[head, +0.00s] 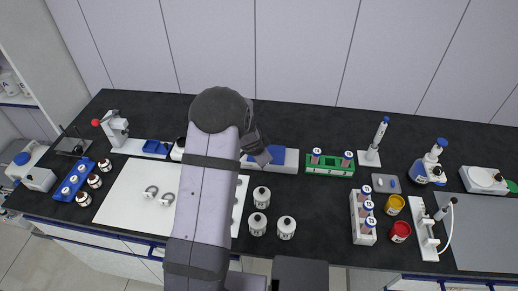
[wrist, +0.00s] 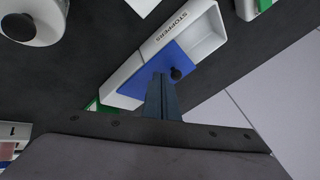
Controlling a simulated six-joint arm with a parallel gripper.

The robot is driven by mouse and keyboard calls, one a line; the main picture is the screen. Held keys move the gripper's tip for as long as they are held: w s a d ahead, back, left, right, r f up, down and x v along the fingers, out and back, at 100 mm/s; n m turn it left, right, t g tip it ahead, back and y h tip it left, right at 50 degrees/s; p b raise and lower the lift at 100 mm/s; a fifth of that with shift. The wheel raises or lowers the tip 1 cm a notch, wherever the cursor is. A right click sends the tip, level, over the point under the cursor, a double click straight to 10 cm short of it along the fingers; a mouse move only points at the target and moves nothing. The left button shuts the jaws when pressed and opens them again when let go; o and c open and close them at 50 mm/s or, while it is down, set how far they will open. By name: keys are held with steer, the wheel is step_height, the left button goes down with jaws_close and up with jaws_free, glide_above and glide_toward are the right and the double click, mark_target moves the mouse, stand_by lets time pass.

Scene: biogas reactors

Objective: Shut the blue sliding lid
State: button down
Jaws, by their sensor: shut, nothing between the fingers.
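The blue sliding lid (wrist: 146,72) sits on a long white box marked STOPPERS (wrist: 172,32). In the wrist view it covers the middle and lower-left part. The upper-right end of the box is open, and its hollow inside shows. In the head view the lid (head: 272,152) and box (head: 291,160) are partly hidden behind my gripper (head: 263,158).
A green rack (head: 330,172) with blue-capped vials stands just right of the box. Several white jars (head: 286,228) stand in front. A white board (head: 130,195) lies to the left, partly behind my arm. The dark bench between the jars and the vial rack (head: 362,215) is clear.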

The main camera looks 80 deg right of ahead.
steer(key=shift+w+d+f+p, duration=0.1)
steer(key=shift+w+d+p, duration=0.25)
steer(key=shift+d, duration=0.15)
steer(key=w+p, duration=0.5)
steer(key=w, duration=0.3)
steer(key=shift+w, duration=0.3)
steer(key=shift+s+a+f+b, duration=0.1)
steer(key=shift+a+b, duration=0.05)
steer(key=shift+b, duration=0.2)
